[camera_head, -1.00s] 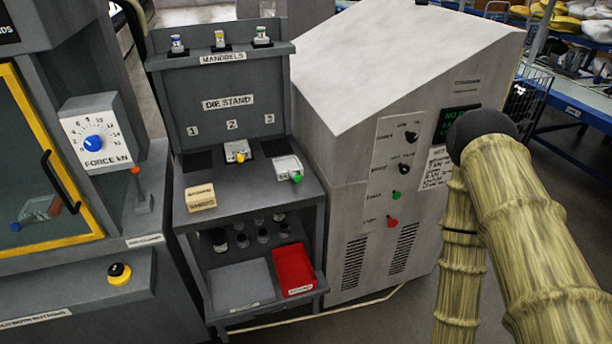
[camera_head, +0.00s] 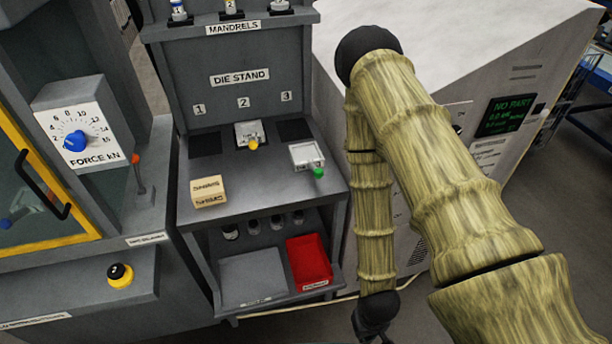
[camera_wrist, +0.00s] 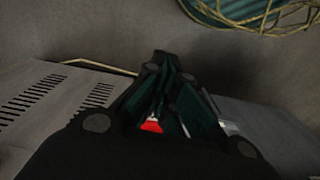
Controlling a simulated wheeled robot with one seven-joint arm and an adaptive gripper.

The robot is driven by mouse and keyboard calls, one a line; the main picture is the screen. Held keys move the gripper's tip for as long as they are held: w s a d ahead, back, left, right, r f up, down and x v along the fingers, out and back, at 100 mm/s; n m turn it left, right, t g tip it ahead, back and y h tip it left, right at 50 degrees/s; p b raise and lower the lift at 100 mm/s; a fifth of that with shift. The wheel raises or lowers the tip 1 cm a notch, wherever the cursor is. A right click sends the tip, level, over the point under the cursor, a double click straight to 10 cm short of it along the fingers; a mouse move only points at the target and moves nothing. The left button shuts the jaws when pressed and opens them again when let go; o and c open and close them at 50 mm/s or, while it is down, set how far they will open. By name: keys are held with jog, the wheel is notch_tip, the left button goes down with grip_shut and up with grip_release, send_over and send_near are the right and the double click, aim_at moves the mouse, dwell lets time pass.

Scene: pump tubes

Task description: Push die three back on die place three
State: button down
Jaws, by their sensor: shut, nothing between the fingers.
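Die three (camera_head: 305,153), a light grey block with a green knob at its front right, sits on the die stand shelf (camera_head: 265,178). It stands forward of the dark pad of die place three (camera_head: 294,130), under the label 3, and part of that pad is bare behind it. My gripper (camera_head: 372,330) hangs low at the bottom edge of the head view, right of the stand and apart from the die. In the wrist view my gripper (camera_wrist: 172,92) is shut and empty. Die three cannot be made out in the wrist view.
A die with a yellow knob (camera_head: 249,136) stands at place two. The pad of place one (camera_head: 205,144) is bare. A wooden block (camera_head: 208,191) lies at the shelf's front left. A red tray (camera_head: 309,262) is below. A grey cabinet (camera_head: 500,60) stands to the right.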

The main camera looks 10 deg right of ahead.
jog(key=w+r, duration=1.6)
jog(key=w, duration=0.4)
jog(key=w+a+r, duration=0.1)
jog(key=w+r, duration=0.2)
jog(key=r, duration=0.4)
jog(key=w+a+r+p, duration=0.1)
jog(key=w+r, duration=0.2)
jog(key=r, duration=0.3)
jog(key=w+a+r, duration=0.1)
jog(key=w+r, duration=0.2)
jog(key=r, duration=0.4)
jog(key=w+f+p, duration=0.3)
jog(key=f+p, duration=0.1)
jog(key=f, duration=0.6)
jog(key=shift+w+n, duration=0.35)
jog(key=shift+n, duration=0.05)
jog(key=shift+w+d+r, duration=0.1)
